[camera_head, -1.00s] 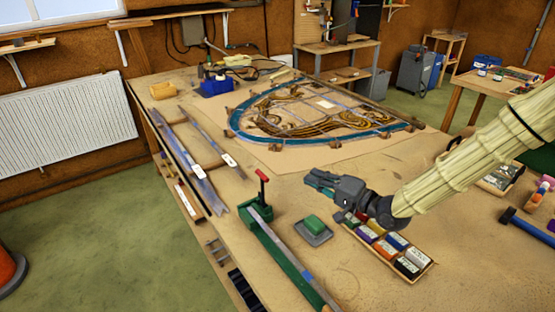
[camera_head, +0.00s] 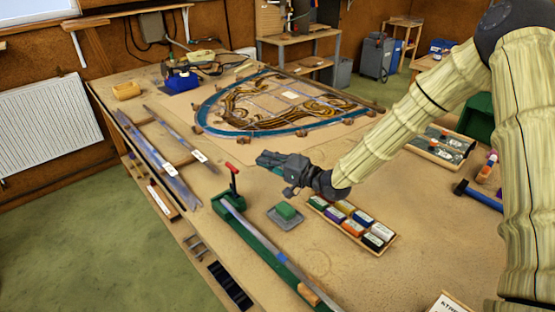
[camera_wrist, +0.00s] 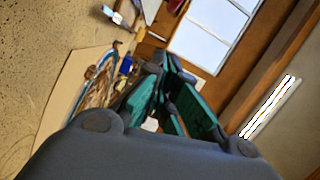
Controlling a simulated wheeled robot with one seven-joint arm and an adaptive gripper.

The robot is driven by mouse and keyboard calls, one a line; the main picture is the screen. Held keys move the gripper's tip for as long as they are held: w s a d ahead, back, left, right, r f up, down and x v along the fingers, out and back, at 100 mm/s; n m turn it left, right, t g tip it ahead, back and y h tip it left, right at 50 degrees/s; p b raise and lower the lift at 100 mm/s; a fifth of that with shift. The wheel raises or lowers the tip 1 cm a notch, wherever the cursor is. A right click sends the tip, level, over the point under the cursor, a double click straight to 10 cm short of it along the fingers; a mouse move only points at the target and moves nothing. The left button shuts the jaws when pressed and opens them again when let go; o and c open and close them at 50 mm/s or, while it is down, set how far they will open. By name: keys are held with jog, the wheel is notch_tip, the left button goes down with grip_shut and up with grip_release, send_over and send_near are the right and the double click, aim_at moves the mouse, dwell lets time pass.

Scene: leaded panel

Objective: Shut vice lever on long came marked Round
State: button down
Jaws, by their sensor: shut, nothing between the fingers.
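The vice lever (camera_head: 233,181) has a red handle and stands upright at the far end of a long green vice bed (camera_head: 260,239). A long grey came (camera_head: 255,235) lies along that bed; I cannot read any marking on it. Two more cames with white tags, one wide (camera_head: 150,155) and one thin (camera_head: 175,130), lie at the table's left side; their tags are too small to read. My gripper (camera_head: 262,160) is shut and empty, above the table just right of the lever and apart from it. In the wrist view my gripper's green-padded fingers (camera_wrist: 172,100) point away from the lever, which is not seen there.
A green block on a grey pad (camera_head: 286,212) sits right of the vice. A tray of coloured blocks (camera_head: 392,242) is further right. The leaded panel (camera_head: 285,105) lies behind. A wooden block (camera_head: 308,293) is at the near end of the bed. The table's left edge is close.

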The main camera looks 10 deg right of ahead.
aim_at(234, 183)
jog(key=a+f+p, duration=0.1)
jog(key=a+p, duration=0.2)
jog(key=a, duration=0.3)
jog(key=shift+w+f, duration=0.15)
jog(key=shift+w, duration=0.2)
jog(key=shift+d, duration=0.1)
